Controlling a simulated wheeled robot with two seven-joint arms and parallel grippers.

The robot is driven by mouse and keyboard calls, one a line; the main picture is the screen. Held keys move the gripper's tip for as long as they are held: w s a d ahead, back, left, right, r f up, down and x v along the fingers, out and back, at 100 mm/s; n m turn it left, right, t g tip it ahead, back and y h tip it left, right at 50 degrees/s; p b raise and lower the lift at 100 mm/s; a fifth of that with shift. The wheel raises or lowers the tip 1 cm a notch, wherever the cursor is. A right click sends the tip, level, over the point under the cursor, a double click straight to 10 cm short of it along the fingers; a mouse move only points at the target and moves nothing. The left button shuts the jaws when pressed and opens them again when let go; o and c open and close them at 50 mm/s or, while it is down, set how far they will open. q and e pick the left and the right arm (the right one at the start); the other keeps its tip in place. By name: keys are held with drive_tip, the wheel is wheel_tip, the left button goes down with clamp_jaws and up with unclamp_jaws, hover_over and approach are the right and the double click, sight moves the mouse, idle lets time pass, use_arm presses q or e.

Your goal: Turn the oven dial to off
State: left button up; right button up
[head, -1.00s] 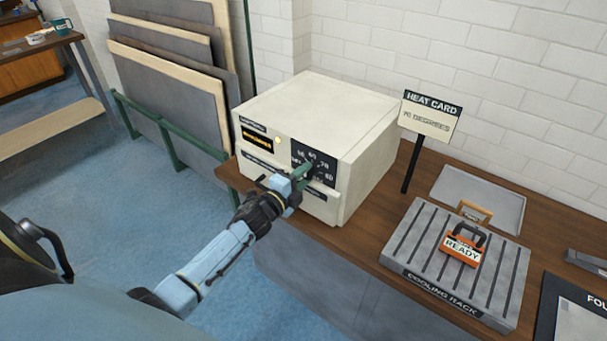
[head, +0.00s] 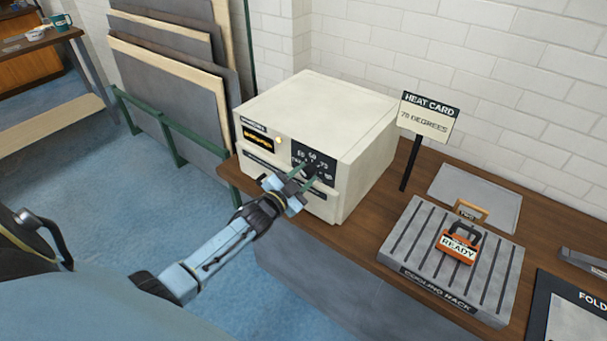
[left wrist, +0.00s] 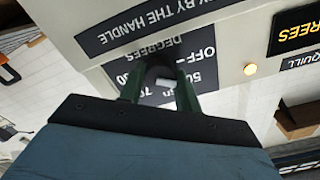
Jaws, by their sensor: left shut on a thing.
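The cream oven (head: 318,112) stands on the wooden bench with its front towards me. Its black dial panel (head: 302,153) has white numbers; in the left wrist view the panel (left wrist: 202,62) appears upside down and "OFF" can be read. My left gripper (head: 311,174) is at the panel, its green fingers shut on the dial from two sides. In the left wrist view the dark dial (left wrist: 152,72) with a pale mark sits between the fingers of the left gripper (left wrist: 160,80). The fingers partly cover the dial and numbers, so its setting is unclear. My right gripper is out of view.
An amber lamp (head: 279,141) glows on the oven front. A heat card sign (head: 427,114) reading 70 degrees stands right of the oven. A cooling rack (head: 411,247) carries an orange tag (head: 459,247) marked ready. Boards lean in a green rack (head: 150,124) at the left.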

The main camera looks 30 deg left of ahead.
use_arm(q)
drive_tip(key=n, duration=0.3)
drive_tip(key=shift+n+p, duration=0.3)
drive_tip(key=shift+n, duration=1.4)
drive_tip(key=o, duration=1)
drive_tip(key=s, duration=0.9)
drive_tip(key=s+a, duration=0.1)
drive_tip(key=s, duration=0.3)
drive_tip(key=shift+s, duration=0.2)
drive_tip(key=shift+f, duration=0.1)
